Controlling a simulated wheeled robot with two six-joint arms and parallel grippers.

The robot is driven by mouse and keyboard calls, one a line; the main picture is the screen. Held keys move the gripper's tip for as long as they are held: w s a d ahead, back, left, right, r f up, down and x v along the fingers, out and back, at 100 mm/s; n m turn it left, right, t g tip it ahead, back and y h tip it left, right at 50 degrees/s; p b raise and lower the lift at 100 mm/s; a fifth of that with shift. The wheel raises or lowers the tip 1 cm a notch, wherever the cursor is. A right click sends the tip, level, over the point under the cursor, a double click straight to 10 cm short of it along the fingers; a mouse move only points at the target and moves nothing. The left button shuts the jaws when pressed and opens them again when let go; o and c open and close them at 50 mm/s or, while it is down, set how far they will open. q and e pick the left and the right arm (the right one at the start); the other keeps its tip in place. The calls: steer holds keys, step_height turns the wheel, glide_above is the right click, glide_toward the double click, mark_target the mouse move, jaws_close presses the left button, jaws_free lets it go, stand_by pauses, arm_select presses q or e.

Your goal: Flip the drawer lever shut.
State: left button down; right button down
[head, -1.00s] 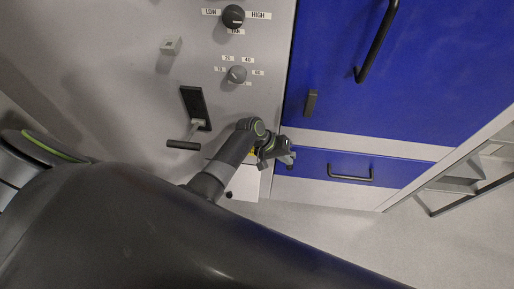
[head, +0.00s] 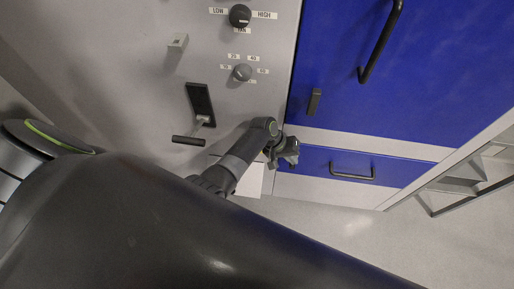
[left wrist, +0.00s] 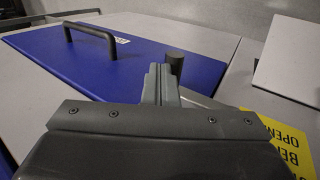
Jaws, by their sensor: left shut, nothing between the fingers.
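The blue drawer (head: 390,172) with its black bar handle (head: 352,177) is low on the cabinet in the head view. It also fills the upper left of the left wrist view (left wrist: 130,62). A short dark upright post, which looks like the drawer lever (left wrist: 175,62), stands by the drawer's edge in the left wrist view. My left gripper (head: 289,150) is at the drawer's upper left corner in the head view. It is shut and empty, with its fingertips (left wrist: 160,80) just beside the post. I cannot tell whether they touch. My right gripper is out of view.
A grey panel with a black knob (head: 240,15), a grey dial (head: 242,72) and a T-handle lever in a black slot (head: 200,100) is left of the drawer. A blue door (head: 430,70) is above it. A yellow label (left wrist: 283,138) is at the wrist view's right.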

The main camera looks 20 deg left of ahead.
arm_select(q)
steer(key=shift+s+f, duration=0.1)
steer(key=shift+s, duration=0.05)
steer(key=shift+a+r, duration=0.1)
steer(key=shift+r, duration=0.15)
steer(key=p+v, duration=0.1)
steer(key=v, duration=1)
steer(key=shift+r+p, duration=0.3)
steer(key=shift+p, duration=0.05)
